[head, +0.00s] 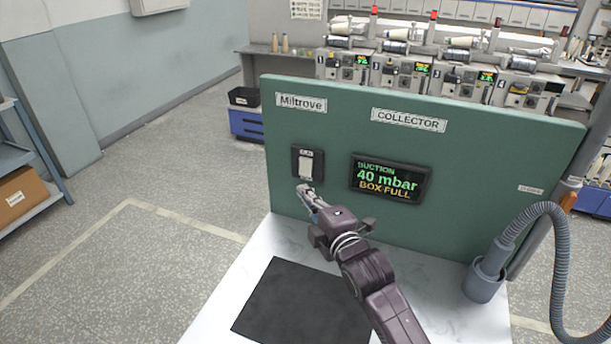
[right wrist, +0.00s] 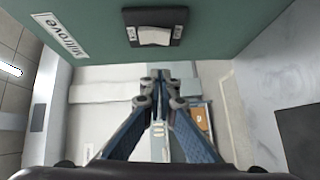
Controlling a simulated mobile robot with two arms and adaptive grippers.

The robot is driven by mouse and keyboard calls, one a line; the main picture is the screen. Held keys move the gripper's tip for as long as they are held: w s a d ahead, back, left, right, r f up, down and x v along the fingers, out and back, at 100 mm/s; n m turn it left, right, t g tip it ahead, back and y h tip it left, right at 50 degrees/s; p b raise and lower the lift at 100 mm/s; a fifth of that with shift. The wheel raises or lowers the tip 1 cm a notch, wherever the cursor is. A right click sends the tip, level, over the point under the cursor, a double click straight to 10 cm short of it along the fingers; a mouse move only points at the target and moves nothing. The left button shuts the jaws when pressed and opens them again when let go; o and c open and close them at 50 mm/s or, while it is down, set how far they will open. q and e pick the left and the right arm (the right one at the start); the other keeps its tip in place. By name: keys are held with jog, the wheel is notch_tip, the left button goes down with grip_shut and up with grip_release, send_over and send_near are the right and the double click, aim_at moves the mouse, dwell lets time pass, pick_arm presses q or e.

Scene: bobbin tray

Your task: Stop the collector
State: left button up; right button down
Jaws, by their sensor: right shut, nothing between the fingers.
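The collector is a green panel (head: 460,175) with a "COLLECTOR" label (head: 409,120). Its display (head: 390,179) reads "SUCTION 40 mbar BOX FULL". To the left of the display is a white rocker switch (head: 306,166) in a black frame. The switch also shows at the top of the right wrist view (right wrist: 156,35). My right gripper (head: 305,190) is shut and empty, with its fingertips just below the switch in the head view. In the right wrist view the fingertips (right wrist: 160,82) appear apart from the switch. My left gripper is not in view.
A grey hose (head: 556,235) runs into a round port (head: 484,281) at the right of the white worktop (head: 440,303). A dark mat (head: 300,305) lies on the worktop. Winding machines (head: 430,75) stand behind the panel. Open floor lies at the left.

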aim_at(301, 171)
jog(key=w, duration=0.2)
jog(key=w+p, duration=0.1)
jog(key=w, duration=0.4)
jog(key=shift+f+p, duration=0.4)
jog(key=shift+w, duration=0.1)
jog(key=shift+f+b, duration=0.15)
jog(key=shift+b, duration=0.15)
jog(key=b, duration=0.1)
jog(key=f+t+b, duration=0.1)
jog(key=shift+w+d+n+b, duration=0.2)
jog(key=shift+n+b, duration=0.1)
jog(key=shift+r+p, duration=0.5)
jog(key=shift+r, duration=0.05)
